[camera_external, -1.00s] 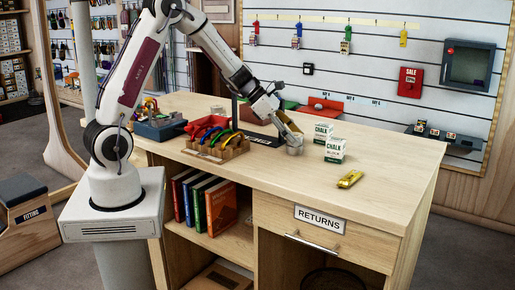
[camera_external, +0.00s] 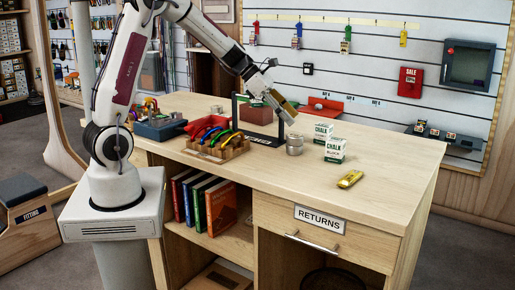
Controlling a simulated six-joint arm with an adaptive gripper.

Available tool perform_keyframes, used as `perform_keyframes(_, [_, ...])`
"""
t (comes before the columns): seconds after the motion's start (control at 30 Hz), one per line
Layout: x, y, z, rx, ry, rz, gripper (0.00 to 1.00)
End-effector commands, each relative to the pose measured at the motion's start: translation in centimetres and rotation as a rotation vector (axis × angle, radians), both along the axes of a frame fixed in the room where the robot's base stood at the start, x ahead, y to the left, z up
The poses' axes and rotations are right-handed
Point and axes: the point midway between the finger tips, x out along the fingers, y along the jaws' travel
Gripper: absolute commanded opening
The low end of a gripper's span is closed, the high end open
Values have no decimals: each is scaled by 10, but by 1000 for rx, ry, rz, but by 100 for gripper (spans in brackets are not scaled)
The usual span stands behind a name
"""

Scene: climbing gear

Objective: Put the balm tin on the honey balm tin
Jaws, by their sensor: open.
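Silver round tins (camera_external: 295,145) stand on the counter right of the black stand. They look like one tin set squarely on another, upright and touching. Their labels are too small to read, so I cannot tell which is the balm tin and which the honey balm tin. My gripper (camera_external: 288,117) is open and empty, above and slightly left of the stack, clear of it.
A yellow item (camera_external: 350,179) lies nearer the front. A wooden rack (camera_external: 218,150) with coloured carabiners, the black stand (camera_external: 260,141) and a blue box (camera_external: 159,129) are to the left. The right counter is clear.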

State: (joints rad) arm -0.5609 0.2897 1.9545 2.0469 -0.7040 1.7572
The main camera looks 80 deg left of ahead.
Motion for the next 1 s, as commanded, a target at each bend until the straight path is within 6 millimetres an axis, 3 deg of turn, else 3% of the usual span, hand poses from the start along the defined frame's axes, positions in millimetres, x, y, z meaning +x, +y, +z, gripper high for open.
perform_keyframes(0.3, [0,0,22,0,0,0,55])
perform_keyframes(1.0, [0,0,23,0,1,1,55])
